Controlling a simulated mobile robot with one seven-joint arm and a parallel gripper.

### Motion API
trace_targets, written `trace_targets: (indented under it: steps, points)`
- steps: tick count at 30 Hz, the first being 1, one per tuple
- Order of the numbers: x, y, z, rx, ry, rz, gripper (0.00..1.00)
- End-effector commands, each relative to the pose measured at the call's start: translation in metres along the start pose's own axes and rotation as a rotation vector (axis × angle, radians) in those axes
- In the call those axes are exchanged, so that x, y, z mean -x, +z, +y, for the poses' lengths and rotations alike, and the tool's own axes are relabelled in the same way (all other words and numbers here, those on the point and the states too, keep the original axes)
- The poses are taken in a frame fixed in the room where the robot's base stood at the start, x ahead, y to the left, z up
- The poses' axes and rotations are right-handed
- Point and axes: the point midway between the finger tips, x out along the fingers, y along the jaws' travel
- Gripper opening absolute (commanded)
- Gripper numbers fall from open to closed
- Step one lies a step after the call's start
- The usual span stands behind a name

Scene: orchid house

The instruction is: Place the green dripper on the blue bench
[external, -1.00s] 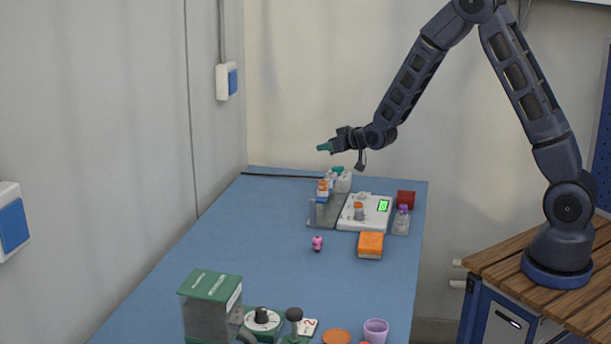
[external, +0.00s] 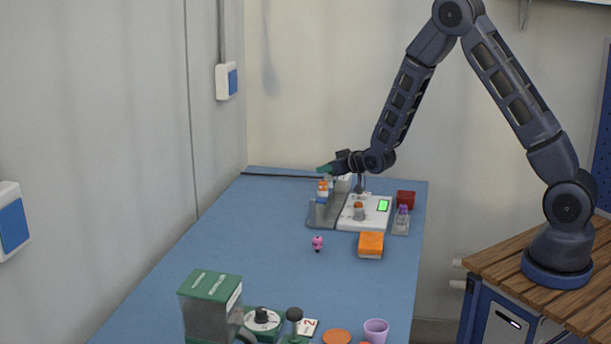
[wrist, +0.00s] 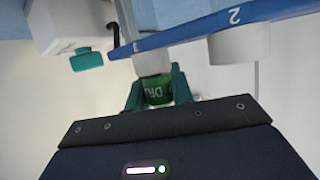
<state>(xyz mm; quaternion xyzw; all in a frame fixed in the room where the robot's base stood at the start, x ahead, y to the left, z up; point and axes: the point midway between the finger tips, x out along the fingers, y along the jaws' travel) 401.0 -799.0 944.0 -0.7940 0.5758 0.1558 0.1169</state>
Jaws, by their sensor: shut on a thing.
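In the wrist view my gripper (wrist: 157,82) has its two teal fingers shut on the green dripper (wrist: 157,94), whose visible part is green with pale letters. A white cylindrical part shows just beyond it, beside a blue numbered bar (wrist: 205,27) marked 2 and 3. In the external view my gripper (external: 325,169) is low over the far end of the blue bench (external: 230,260), right at the small bottles on the grey stand. The dripper cannot be made out there. Whether it still touches the rack is unclear.
On the bench's far part are a grey stand (external: 313,222), a white device with a green display (external: 383,206), an orange block (external: 371,245), a red block (external: 405,199) and a pink figure (external: 317,243). A green-lidded container (external: 211,285) is near. The bench's middle is mostly clear.

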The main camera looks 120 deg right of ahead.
Motion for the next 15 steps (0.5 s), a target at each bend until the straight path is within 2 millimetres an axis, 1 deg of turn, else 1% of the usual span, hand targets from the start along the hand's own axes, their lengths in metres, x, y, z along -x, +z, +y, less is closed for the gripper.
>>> trace_targets:
  steps: [4,5,6,8,15]
  points:
    - [-0.0015,0.0038,0.0002,0.001,0.000,-0.001,0.00]
    - [-0.0015,0.0036,0.0003,0.000,0.000,-0.001,0.27]
    - [-0.0014,0.0034,0.0003,0.000,0.000,-0.001,0.35]
    - [-0.0013,0.0033,0.0003,0.000,0.000,-0.001,0.45]
    - [-0.0013,0.0033,0.0001,0.000,0.000,-0.001,0.45]
